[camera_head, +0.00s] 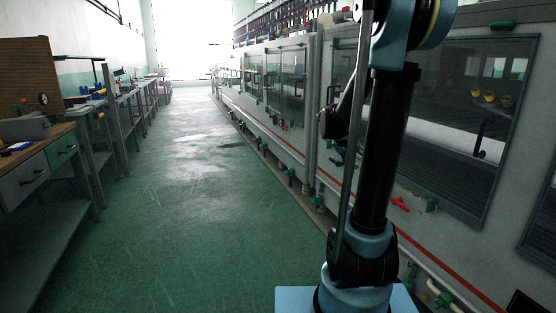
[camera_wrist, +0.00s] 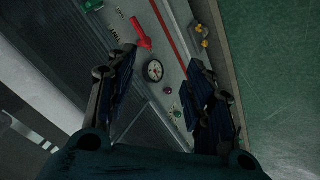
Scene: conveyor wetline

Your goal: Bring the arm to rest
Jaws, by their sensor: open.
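My arm rises from its blue base at the right of the head view, its black links standing beside the grey machine line (camera_head: 330,165). In the wrist view my gripper (camera_wrist: 165,85) is open, its two dark fingers well apart with nothing between them. Behind the fingers, the machine's panel shows a red handle (camera_wrist: 141,34) and a round gauge (camera_wrist: 153,71). In the head view my gripper cannot be made out clearly; part of the arm is cut off by the top edge.
The green floor aisle (camera_head: 180,190) is clear to the bright far end. Workbenches, the nearest with drawers (camera_head: 30,172), line the left. The machine's windowed front (camera_head: 475,130) stands close to my arm on the right. Low valves and pipes (camera_head: 440,295) stick out along its foot.

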